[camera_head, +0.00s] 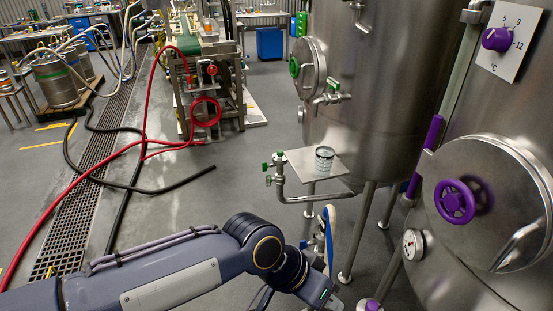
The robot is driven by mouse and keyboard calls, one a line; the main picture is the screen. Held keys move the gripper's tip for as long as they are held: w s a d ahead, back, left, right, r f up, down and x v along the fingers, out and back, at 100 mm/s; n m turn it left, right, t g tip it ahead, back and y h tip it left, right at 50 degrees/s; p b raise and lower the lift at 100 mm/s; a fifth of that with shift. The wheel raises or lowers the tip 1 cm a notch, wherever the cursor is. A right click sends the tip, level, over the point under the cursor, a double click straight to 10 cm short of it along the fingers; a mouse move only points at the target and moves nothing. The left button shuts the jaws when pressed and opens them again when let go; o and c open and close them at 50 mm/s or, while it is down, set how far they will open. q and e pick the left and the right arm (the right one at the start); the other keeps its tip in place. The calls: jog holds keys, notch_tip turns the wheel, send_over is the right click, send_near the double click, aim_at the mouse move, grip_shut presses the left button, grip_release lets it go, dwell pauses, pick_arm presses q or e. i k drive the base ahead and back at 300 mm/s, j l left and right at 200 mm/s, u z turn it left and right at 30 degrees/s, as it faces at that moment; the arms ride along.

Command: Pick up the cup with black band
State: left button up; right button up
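The cup with the black band (324,160) is a small clear cup with a dark band near its rim. It stands upright on a small square metal plate (305,169) beside the large steel tank. My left arm crosses the bottom of the head view, and its wrist end, by my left gripper (320,294), is at the bottom edge, below and well apart from the cup. Its fingers cannot be made out. My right gripper is not in view.
A steel tank (385,85) stands behind the plate, and another with a purple wheel (455,202) stands at right. A bent pipe with green valve handles (277,168) runs beside the plate. Red and black hoses lie on the floor at left.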

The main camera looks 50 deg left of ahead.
aim_at(324, 154)
jog(key=l+u, duration=0.1)
jog(key=u, duration=0.6)
jog(key=l+u, duration=0.1)
jog(key=u, duration=0.25)
jog(key=k+l+u, duration=0.2)
jog(key=u, duration=0.3)
jog(key=i+j, duration=0.55)
jog(key=i, duration=0.15)
jog(key=i+j, duration=0.55)
jog(key=i, duration=0.15)
jog(key=i+j+z, duration=0.2)
jog(key=i+j, duration=0.25)
jog(key=i+j+z, duration=0.2)
jog(key=i+j, duration=0.35)
jog(key=i+j+z, duration=0.25)
jog(key=i+j, duration=0.2)
jog(key=j, duration=0.2)
jog(key=z, duration=1.1)
